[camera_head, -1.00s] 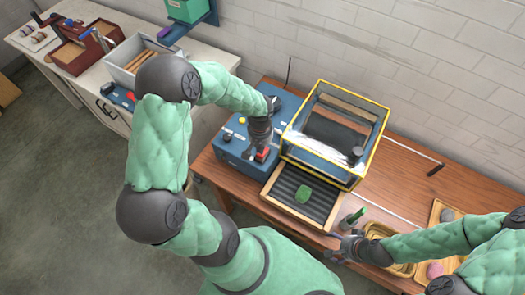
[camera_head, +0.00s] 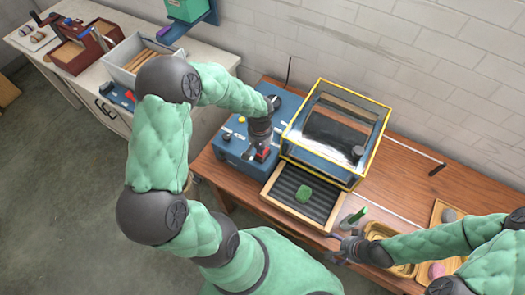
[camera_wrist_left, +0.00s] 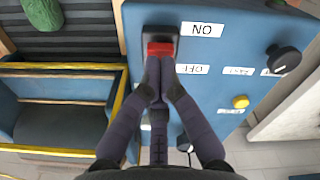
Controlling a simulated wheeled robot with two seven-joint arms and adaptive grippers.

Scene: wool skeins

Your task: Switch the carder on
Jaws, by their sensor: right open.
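The carder is a blue control box (camera_head: 284,103) beside a glass-sided, yellow-edged drum housing (camera_head: 352,178). Its red switch (camera_wrist_left: 160,48) sits in a black mount between the ON label (camera_wrist_left: 203,30) and the OFF label (camera_wrist_left: 192,69). It also shows in the head view (camera_head: 262,155). My left gripper (camera_wrist_left: 163,85) is shut and empty, its fingertips at the switch's OFF-side edge; contact and which way the switch is set are unclear. My right gripper (camera_head: 338,243) is open, near the bench's front edge.
A feed tray (camera_head: 322,207) with green wool (camera_head: 304,193) adjoins the housing. A yellow button (camera_wrist_left: 240,102) and black knob (camera_wrist_left: 284,60) are near the switch.

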